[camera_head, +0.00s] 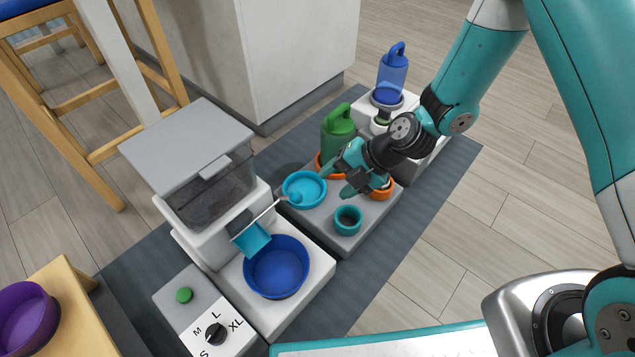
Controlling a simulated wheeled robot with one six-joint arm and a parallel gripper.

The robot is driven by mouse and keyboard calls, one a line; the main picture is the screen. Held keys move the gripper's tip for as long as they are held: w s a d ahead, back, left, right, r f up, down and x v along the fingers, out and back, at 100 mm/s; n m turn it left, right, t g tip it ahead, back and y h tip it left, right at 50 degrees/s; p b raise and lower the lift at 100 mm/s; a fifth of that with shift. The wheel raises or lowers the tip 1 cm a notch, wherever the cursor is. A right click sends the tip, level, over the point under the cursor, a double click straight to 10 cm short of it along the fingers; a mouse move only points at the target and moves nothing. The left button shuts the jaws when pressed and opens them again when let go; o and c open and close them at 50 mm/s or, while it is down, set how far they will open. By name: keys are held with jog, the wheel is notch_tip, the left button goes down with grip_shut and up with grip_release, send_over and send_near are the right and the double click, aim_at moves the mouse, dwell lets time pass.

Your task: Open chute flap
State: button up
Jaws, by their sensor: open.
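The pet feeder (198,235) stands left of centre, with a grey lid and a dark see-through hopper. Its teal chute flap (252,240) slants at the feeder's front, above the dark blue bowl (276,267). I cannot tell how far open the flap is. My gripper (338,183) is open and empty, to the right of the knob and apart from the flap, over the grey tray block.
A grey block (312,222) bears the light-blue bowl (304,188), a teal cup (347,220) and a green jug (338,135). A blue bottle (392,75) stands behind. A dial panel (205,320) with a green button is in front. A stool (110,150) stands at left.

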jog(key=p+v, duration=0.2)
jog(key=v, duration=0.4)
jog(key=shift+d+r, duration=0.1)
jog(key=shift+d, duration=0.05)
jog(key=s+a+r+m+g+h+p, duration=0.1)
jog(key=s+r+m+p, duration=0.3)
jog(key=r, duration=0.7)
jog(key=s+r+m+h+p, duration=0.1)
jog(key=s+r+m, duration=0.1)
jog(key=r+m, duration=0.6)
jog(key=s+d+r+m+h+p, duration=0.1)
jog(key=s+d+r+m+p, duration=0.15)
jog(key=s+r+m, duration=0.55)
jog(key=s+d+r+m+h+p, duration=0.1)
jog(key=s+r+m+p, duration=0.35)
jog(key=r, duration=0.55)
notch_tip(320, 180, up, 36)
jog(key=n+p, duration=0.1)
jog(key=p, duration=3.4)
jog(key=shift+a+p, duration=0.15)
jog(key=shift+p, duration=0.2)
